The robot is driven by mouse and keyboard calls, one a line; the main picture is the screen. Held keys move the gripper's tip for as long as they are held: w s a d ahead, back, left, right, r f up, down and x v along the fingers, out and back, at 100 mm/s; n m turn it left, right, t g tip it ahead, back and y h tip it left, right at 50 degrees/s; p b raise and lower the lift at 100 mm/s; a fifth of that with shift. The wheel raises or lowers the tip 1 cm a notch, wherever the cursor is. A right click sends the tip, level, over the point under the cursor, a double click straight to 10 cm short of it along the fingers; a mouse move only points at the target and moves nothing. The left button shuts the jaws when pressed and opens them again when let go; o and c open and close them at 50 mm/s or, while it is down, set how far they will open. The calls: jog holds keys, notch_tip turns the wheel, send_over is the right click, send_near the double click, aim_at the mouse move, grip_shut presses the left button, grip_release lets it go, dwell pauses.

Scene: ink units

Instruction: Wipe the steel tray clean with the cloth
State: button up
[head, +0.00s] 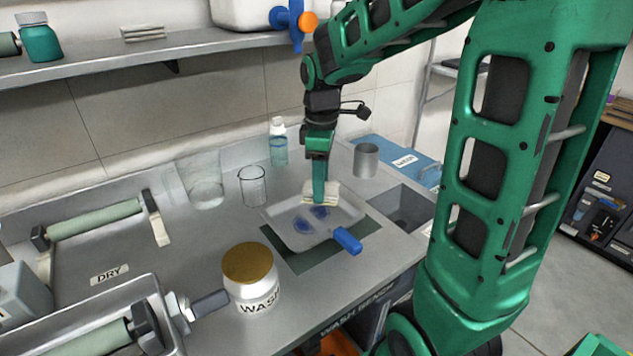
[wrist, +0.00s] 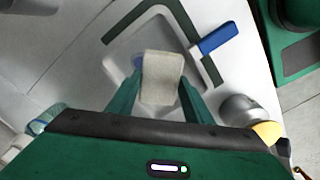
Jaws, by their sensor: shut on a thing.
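The steel tray (head: 285,238) lies on a dark green mat on the bench, with a blue handle or clip (head: 346,240) at its front right corner. Blue ink stains (head: 302,226) show on its floor, one of them beside the cloth. My gripper (head: 319,190) points down over the far part of the tray, shut on the folded cream cloth (head: 322,196). In the wrist view the cloth (wrist: 161,77) sits between both fingers and hides part of the tray (wrist: 125,50) and stain. I cannot tell whether the cloth touches the tray.
A glass beaker (head: 253,186), a larger glass vessel (head: 205,180) and a spray bottle (head: 278,142) stand behind and left of the tray. A metal cup (head: 365,160) is behind it, a sink (head: 408,207) to its right. A WASH jar (head: 250,280) stands front left.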

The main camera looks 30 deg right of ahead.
jog(key=shift+d+f, duration=0.1)
jog(key=shift+d, duration=0.3)
